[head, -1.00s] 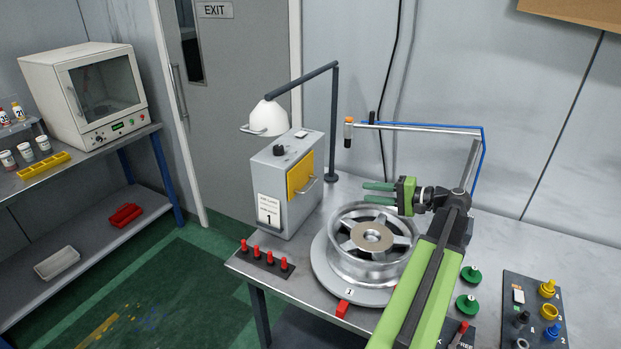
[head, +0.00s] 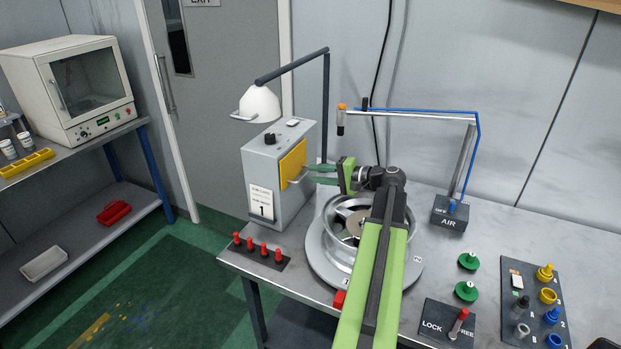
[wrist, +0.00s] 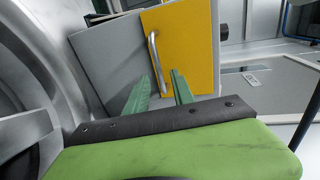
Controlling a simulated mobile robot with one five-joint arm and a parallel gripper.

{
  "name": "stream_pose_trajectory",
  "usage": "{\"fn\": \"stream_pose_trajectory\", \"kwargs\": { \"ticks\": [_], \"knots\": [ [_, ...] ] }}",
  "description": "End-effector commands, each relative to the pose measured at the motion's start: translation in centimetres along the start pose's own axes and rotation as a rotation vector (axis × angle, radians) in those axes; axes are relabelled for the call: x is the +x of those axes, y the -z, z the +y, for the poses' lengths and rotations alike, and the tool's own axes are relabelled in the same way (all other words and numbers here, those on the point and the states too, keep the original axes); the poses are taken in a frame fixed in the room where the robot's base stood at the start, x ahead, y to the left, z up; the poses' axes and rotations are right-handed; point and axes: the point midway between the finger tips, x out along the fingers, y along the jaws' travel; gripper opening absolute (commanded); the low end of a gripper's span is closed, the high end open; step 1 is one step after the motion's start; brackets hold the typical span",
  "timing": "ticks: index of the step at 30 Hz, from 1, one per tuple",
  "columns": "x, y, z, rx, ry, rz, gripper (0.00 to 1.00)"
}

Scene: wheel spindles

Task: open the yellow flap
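The yellow flap (head: 292,168) is on the right face of a grey box (head: 266,175) marked 1, and it looks shut. It also fills the upper middle of the wrist view (wrist: 186,45), with a silver bar handle (wrist: 154,62) along its left part. My gripper (head: 308,174) reaches left over the wheel towards the flap. In the wrist view its two green fingers (wrist: 160,85) are apart, with the handle's lower end between or just beyond the tips. I cannot tell whether they touch it.
A wheel (head: 335,245) on a round turntable stands below my arm. A white lamp (head: 260,103) hangs over the box. Red pegs (head: 264,249) line the table's front left edge. An air post (head: 465,150) with a blue hose stands behind my arm.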

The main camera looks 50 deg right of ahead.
Motion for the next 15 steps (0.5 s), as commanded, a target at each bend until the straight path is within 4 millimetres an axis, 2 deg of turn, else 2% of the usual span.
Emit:
{"fn": "stream_pose_trajectory", "kwargs": {
  "ticks": [3,6,15],
  "knots": [
    [1.8,0.0,0.1,0.0,0.0,-0.001,0.3],
    [2.5,0.0,0.1,0.001,0.0,0.0,0.3],
    [2.7,0.0,0.0,0.001,0.0,0.001,0.3]
  ]
}}
